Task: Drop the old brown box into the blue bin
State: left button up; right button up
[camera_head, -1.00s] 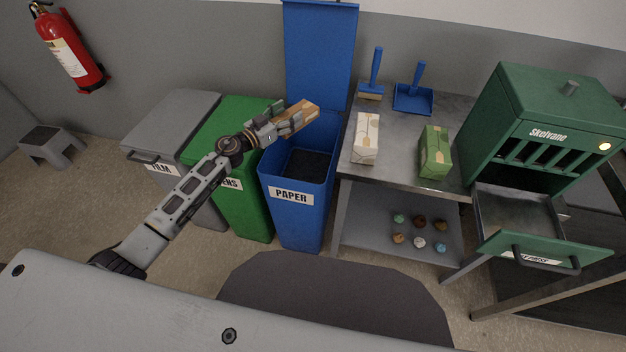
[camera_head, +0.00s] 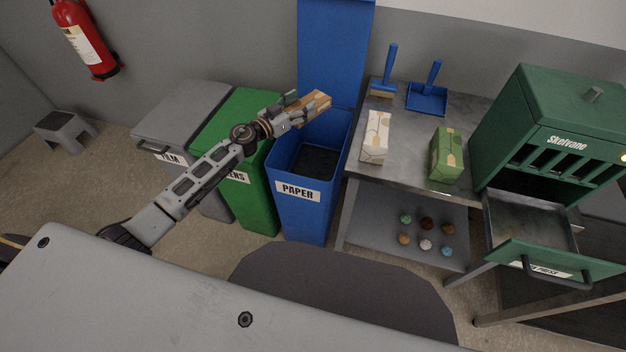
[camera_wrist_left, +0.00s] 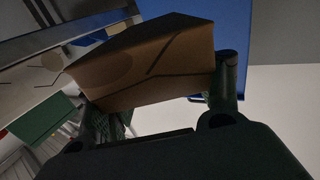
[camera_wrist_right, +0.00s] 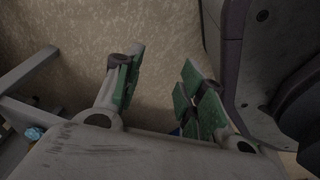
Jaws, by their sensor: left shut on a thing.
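The brown box (camera_head: 312,104) is held in my left gripper (camera_head: 296,110), above the back part of the blue bin (camera_head: 301,207) marked PAPER. The bin's lid (camera_head: 335,50) stands open behind it, and its dark inside shows below the box. In the left wrist view the brown box (camera_wrist_left: 150,66) sits between the fingers of my left gripper (camera_wrist_left: 170,108), which are shut on it. My right gripper (camera_wrist_right: 160,90) shows only in the right wrist view, its green-padded fingers apart with nothing between them.
A green bin (camera_head: 243,196) and a grey bin (camera_head: 178,112) stand left of the blue bin. Right of it a metal table (camera_head: 405,135) holds a white carton (camera_head: 375,137), a green carton (camera_head: 447,155), a brush and a dustpan. A green machine (camera_head: 550,130) has its drawer open.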

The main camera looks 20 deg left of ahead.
pick_arm(q)
jog(key=shift+f, duration=0.15)
pick_arm(e)
jog(key=shift+a, duration=0.1)
pick_arm(q)
jog(key=shift+f+b, duration=0.1)
jog(key=shift+b, duration=0.25)
jog(key=shift+f, duration=0.2)
jog(key=shift+f+b, duration=0.5)
jog(key=shift+b, duration=0.35)
jog(key=shift+f+b, duration=0.6)
jog(key=shift+b, duration=0.15)
jog(key=shift+f+b, duration=0.4)
jog(key=shift+b, duration=0.15)
jog(key=shift+f+b, duration=0.45)
jog(key=shift+b, duration=0.1)
jog(key=shift+f+b, duration=0.4)
jog(key=shift+b, duration=0.15)
jog(key=shift+f+b, duration=0.2)
jog(key=shift+b, duration=0.1)
pick_arm(e)
jog(key=w+a+r, duration=0.3)
jog(key=r, duration=0.6)
jog(key=w+a+r+g, duration=0.1)
jog(key=w+a+r, duration=0.2)
jog(key=r, duration=0.6)
jog(key=shift+w+a+r+y, duration=0.15)
jog(key=shift+a+r+y, duration=0.2)
jog(key=shift+a, duration=0.45)
